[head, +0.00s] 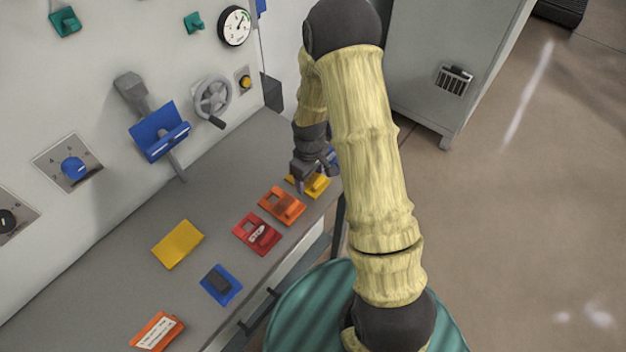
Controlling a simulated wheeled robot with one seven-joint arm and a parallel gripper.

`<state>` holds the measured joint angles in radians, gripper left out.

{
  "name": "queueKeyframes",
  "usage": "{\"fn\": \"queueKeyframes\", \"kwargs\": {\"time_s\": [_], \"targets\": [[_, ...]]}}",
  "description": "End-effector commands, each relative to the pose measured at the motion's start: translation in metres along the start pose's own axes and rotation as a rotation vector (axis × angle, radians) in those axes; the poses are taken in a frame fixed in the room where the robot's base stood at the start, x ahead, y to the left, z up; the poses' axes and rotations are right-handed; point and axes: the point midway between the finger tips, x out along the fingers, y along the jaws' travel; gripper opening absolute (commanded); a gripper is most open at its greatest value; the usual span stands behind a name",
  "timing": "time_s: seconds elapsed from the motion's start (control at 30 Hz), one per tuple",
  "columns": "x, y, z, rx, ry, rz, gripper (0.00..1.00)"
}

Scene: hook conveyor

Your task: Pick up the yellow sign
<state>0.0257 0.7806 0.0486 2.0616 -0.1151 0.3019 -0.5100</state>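A yellow sign-like piece (317,187) with a raised part lies near the right end of the grey bench, close to its front edge. My gripper (314,172) points down right at this piece and hides part of it. My forearm crosses in front, so I cannot tell whether the fingers touch the piece or are closed on it. A second yellow piece, a flat plain plate (177,244), lies farther left on the bench, well away from the gripper.
On the bench (125,240) lie an orange piece (283,205), a red piece (257,233), a blue piece (221,285) and an orange-and-white sign (157,331). A wall panel with a handwheel (212,101) and a blue holder (159,131) stands behind. A grey cabinet (445,60) stands right.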

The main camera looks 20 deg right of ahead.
Motion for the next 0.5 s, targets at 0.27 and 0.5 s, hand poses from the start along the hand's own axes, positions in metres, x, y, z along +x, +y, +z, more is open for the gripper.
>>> {"fn": "queueKeyframes", "kwargs": {"time_s": [0.27,0.5], "targets": [[-0.0002,0.0002,0.0,0.0,0.0,0.0,0.42],[-0.0096,0.0006,-0.0006,0.0,0.003,0.001,0.42]]}}
